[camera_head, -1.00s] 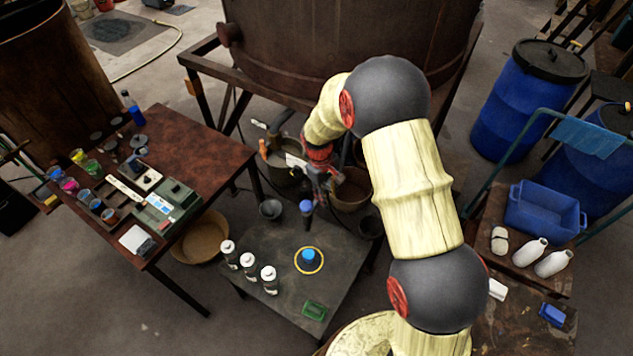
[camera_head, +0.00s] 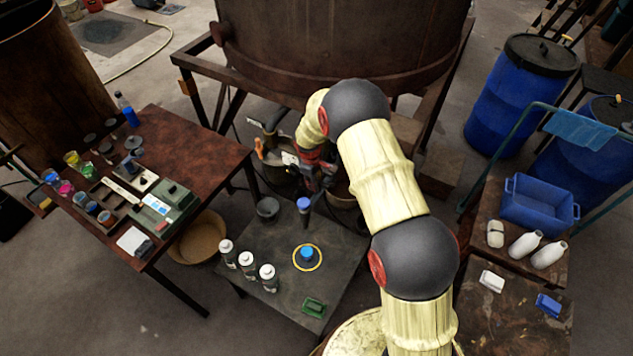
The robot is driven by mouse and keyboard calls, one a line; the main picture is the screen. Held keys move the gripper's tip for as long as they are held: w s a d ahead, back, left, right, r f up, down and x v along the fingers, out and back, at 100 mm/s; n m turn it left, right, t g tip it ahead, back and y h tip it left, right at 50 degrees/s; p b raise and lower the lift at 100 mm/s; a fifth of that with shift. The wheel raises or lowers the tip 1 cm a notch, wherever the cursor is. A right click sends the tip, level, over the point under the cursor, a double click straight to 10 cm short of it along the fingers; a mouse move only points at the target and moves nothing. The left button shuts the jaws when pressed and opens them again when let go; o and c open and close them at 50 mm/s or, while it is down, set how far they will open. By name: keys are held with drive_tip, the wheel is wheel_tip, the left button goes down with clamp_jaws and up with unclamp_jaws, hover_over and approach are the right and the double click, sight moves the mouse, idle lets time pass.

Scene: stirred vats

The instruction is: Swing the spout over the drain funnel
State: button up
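A dark bent pipe (camera_head: 271,122), which looks like the spout, shows below the front of the large brown vat (camera_head: 340,45). An orange handle (camera_head: 259,149) is beside it. A grey bucket (camera_head: 280,168) stands under this area, and a small dark cup (camera_head: 267,208) is at the back edge of the low grey table. I cannot tell which vessel is the drain funnel. My gripper (camera_head: 318,176), red and dark, is below the vat, right of the pipe and bucket. Its fingers are small and partly hidden by my arm, so their opening and any contact are unclear.
The low grey table (camera_head: 265,300) holds white bottles (camera_head: 247,264), a blue-capped item in a yellow ring (camera_head: 307,257) and a green tray (camera_head: 314,307). A blue-topped post (camera_head: 304,205) stands near my gripper. A brown table (camera_head: 190,150) with jars is left; blue drums (camera_head: 510,100) are right.

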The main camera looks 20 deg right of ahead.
drive_tip(key=shift+d+f, duration=0.1)
drive_tip(key=shift+f, duration=0.25)
drive_tip(key=shift+c, duration=0.4)
clamp_jaws()
drive_tip(key=shift+w+r, duration=0.15)
